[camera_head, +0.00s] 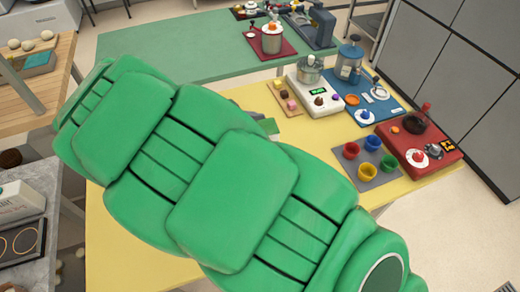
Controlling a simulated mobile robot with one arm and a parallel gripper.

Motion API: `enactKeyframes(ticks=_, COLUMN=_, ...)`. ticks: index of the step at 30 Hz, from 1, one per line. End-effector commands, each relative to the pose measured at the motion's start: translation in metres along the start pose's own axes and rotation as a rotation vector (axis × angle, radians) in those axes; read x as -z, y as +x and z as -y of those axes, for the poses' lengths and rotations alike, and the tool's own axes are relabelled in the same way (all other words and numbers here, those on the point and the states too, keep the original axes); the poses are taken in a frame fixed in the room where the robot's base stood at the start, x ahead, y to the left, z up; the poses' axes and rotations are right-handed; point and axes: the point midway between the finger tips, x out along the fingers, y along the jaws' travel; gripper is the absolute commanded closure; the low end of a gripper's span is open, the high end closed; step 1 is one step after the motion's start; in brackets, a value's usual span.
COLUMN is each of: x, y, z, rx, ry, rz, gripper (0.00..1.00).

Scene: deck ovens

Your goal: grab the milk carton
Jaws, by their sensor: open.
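I cannot make out a milk carton for sure in the head view. A white box-like thing (20,201) at the left edge, partly cut off, lies on a grey marble-like top; I cannot tell what it is. My green arm crosses the middle of the picture from lower right to upper left and hides much of the yellow table (130,262). My gripper does not show.
On the yellow table's right part stand a white scale with a metal pot (310,70), a blue board with a jar (349,62), coloured cups (369,172) and a red unit (418,145). A green table (160,50) is behind. A wooden table (22,95) is left.

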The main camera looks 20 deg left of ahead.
Motion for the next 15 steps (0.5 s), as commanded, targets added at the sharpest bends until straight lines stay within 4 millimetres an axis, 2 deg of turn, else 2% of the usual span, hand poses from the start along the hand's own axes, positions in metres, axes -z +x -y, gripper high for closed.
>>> enactKeyframes(ticks=6, x=0.0001, y=0.0009, z=-0.0001, rx=-0.001, ry=0.0, rz=0.0, gripper=0.04)
enactKeyframes(ticks=15, x=0.0001, y=0.0008, z=0.0, rx=-0.001, ry=0.001, rz=0.0, gripper=0.5)
